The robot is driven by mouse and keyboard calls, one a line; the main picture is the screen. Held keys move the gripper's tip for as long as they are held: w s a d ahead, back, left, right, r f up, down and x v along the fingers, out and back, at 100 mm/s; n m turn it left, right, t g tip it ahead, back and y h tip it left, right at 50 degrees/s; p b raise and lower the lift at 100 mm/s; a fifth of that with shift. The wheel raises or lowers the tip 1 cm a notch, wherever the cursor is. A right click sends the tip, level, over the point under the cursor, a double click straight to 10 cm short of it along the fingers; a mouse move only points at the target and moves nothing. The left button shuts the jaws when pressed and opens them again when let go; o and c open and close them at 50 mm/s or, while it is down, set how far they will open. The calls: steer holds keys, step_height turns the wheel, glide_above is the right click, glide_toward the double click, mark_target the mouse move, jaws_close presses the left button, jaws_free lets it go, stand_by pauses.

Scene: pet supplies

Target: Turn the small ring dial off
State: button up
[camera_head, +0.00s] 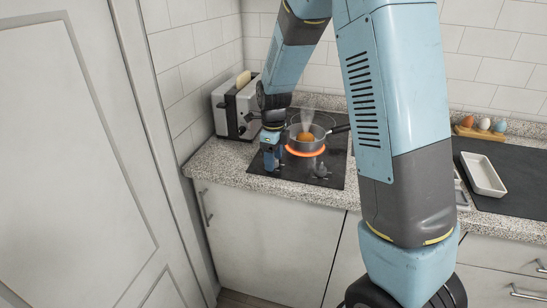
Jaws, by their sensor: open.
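The black cooktop (334,172) is set into the counter below the tiled corner. A steaming pan (316,145) with orange food in it stands at the cooktop's middle, over a glowing orange ring (305,153). A dark dial (319,170) shows near the front edge, right of my gripper. I cannot tell whether it belongs to the small ring, and its setting is too small to read. My gripper (270,164) points down over the cooktop's front left, left of the pan. It is open. The fingers and whatever is right beneath them are hard to make out.
A toaster (226,112) with bread stands left of the cooktop. The pan's dark handle points right. My arm crosses the middle of the view and hides counter behind it. A white tray (483,176) and an egg holder (467,131) are at the right.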

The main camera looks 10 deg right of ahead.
steer(key=shift+c, duration=0.4)
steer(key=c, duration=1)
steer(key=shift+o, duration=0.2)
